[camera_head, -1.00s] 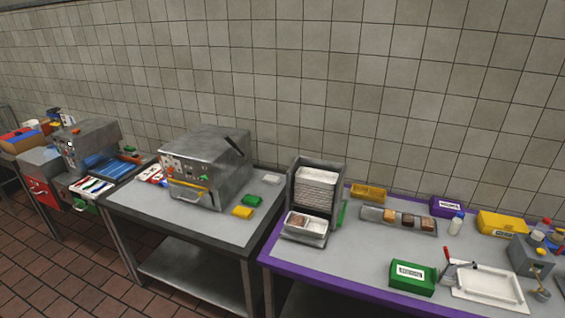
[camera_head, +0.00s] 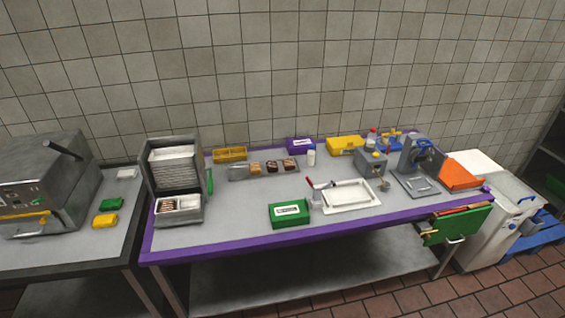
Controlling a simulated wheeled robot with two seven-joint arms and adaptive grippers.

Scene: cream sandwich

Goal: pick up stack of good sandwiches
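Small brown and dark sandwich-like pieces (camera_head: 272,167) stand in a row on a grey tray (camera_head: 238,174) near the back of the purple-edged table. They are too small to tell whether they are the good sandwiches. A metal dispenser (camera_head: 173,177) at the table's left end holds a stack of thin pale sheets, with a small compartment box at its foot. Neither of my grippers shows in the view.
The purple-edged table (camera_head: 240,219) also bears a green box (camera_head: 289,213), a white tray (camera_head: 349,196), a yellow box (camera_head: 345,145) and a metal press (camera_head: 418,160). A grey machine (camera_head: 45,185) stands on the left table. Clear surface lies at the purple table's front.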

